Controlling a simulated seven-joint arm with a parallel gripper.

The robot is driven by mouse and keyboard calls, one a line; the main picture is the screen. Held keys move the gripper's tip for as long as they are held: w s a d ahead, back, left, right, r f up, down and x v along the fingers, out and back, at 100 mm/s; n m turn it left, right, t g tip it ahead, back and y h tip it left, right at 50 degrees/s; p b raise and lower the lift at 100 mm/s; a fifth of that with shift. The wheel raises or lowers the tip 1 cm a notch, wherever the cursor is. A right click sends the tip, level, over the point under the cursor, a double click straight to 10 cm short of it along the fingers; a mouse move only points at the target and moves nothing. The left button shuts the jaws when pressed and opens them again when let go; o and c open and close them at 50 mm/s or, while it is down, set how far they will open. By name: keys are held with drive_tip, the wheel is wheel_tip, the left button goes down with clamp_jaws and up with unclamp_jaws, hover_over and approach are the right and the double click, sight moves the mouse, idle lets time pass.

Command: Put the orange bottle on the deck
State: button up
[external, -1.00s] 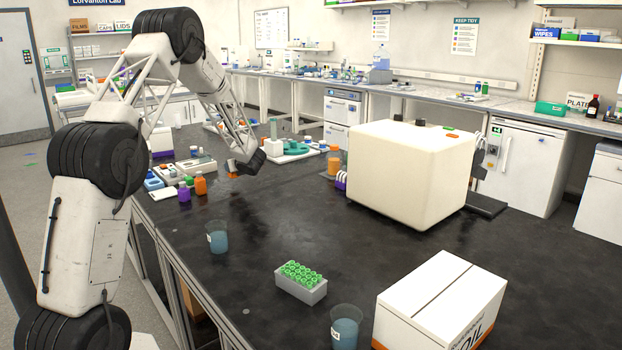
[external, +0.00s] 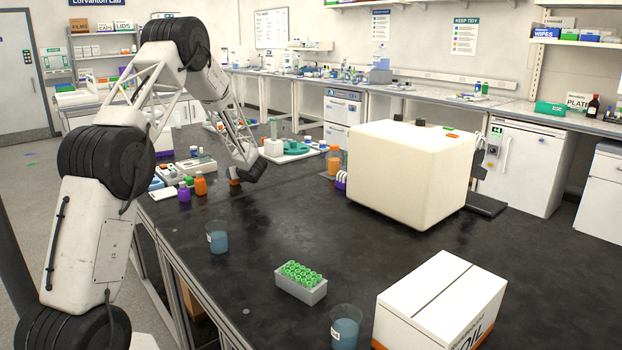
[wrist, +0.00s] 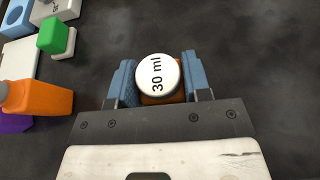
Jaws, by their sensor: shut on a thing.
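My gripper (wrist: 160,76) has its two blue fingers closed on either side of an orange bottle (wrist: 158,98) with a white cap marked "30 ml". In the external view this bottle (external: 234,173) shows small at my gripper (external: 240,176), low near the black bench top. I cannot tell whether its base touches the bench. A second orange bottle (external: 201,184) stands to the left beside a purple one; it also shows at the left of the wrist view (wrist: 38,98).
A beaker (external: 217,237), a green-capped tube rack (external: 301,283) and another beaker (external: 345,325) stand nearer. A large cream box (external: 410,175) and a white carton (external: 440,300) occupy the right. The middle bench is clear.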

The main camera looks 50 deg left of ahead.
drive_tip(key=o, duration=0.9)
drive_tip(key=shift+f, duration=0.1)
drive_tip(key=shift+d, duration=0.1)
drive_tip(key=shift+v, duration=5.95)
